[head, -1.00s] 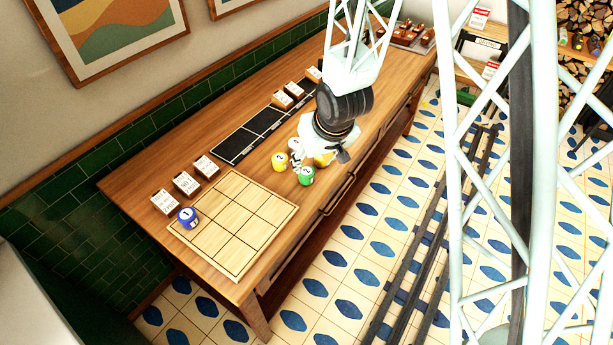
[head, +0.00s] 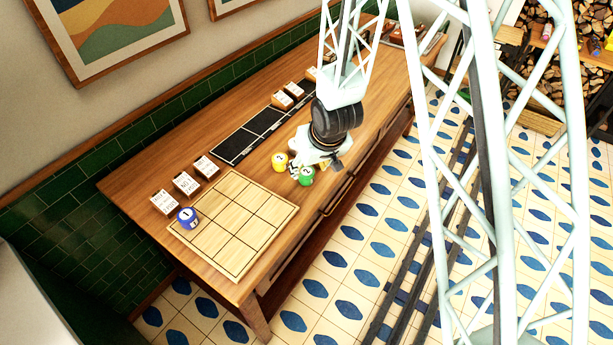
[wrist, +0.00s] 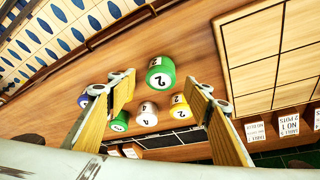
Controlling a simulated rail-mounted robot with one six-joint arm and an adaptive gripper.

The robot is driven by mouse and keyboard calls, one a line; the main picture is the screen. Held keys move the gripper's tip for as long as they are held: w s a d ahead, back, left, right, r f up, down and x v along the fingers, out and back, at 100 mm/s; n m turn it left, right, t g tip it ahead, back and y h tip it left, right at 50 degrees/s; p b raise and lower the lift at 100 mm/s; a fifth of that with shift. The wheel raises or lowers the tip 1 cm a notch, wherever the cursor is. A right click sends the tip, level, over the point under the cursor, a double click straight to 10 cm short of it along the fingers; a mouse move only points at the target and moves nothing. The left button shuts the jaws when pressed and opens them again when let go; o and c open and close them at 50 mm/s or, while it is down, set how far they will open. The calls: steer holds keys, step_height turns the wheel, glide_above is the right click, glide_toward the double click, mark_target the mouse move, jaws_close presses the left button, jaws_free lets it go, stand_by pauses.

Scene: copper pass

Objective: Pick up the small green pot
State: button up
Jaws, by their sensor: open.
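A green pot (head: 306,177) with a round white number label stands on the wooden table near its front edge, just below my gripper (head: 303,168) in the head view. In the wrist view this green pot (wrist: 160,78) shows a 2 and lies between and beyond the fingertips of my gripper (wrist: 165,88), which is open and empty. Another green pot (wrist: 120,121) is partly hidden by the left finger. A yellow pot (head: 280,160) stands close to the left in the head view; I cannot tell the pots' relative sizes surely.
A white pot (wrist: 148,113) and a partly hidden blue pot (wrist: 84,100) are farther off. Another blue pot (head: 187,217) stands on the pale gridded board (head: 240,235). A black strip (head: 245,140) and small label cards (head: 186,182) line the back.

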mark_target(307, 172)
steer(key=shift+f, duration=0.1)
steer(key=shift+x, duration=2.5)
steer(key=shift+w+a, duration=0.1)
steer(key=shift+w, duration=0.05)
steer(key=c, duration=1)
